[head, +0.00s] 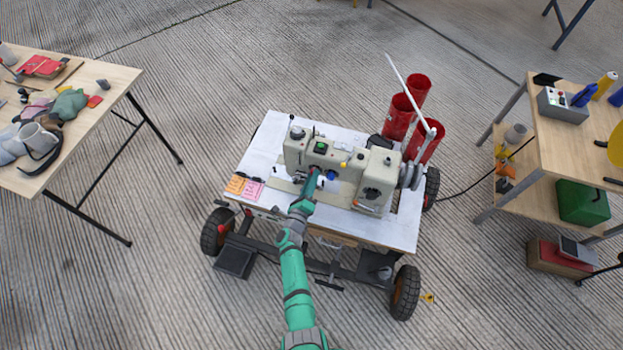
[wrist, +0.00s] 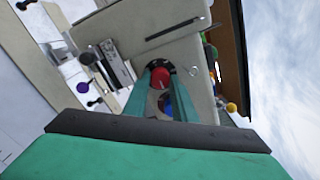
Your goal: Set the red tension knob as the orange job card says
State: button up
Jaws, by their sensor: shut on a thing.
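The sewing machine (head: 335,160) stands on a white table top on a wheeled cart. The red tension knob (wrist: 160,77) shows in the wrist view on a dark dial on the machine's pale face. My gripper (wrist: 162,80) is shut on the red knob, one teal finger at each side. In the head view my gripper (head: 312,176) reaches the machine's front, and the knob is mostly hidden there. The orange job card (head: 236,185) lies on the left of the white top, beside a pink card (head: 253,190). Its writing is too small to read.
A blue knob (wrist: 168,107) sits close to the red one, partly behind a finger. Red cylinders (head: 398,118) and a white rod stand behind the machine. Side tables with tools stand left (head: 100,75) and right (head: 545,145). Open floor surrounds the cart.

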jog(key=shift+w+d, duration=0.1)
jog(key=shift+d, duration=0.05)
jog(key=o, duration=1)
jog(key=shift+o, duration=0.2)
jog(key=v, duration=1.1)
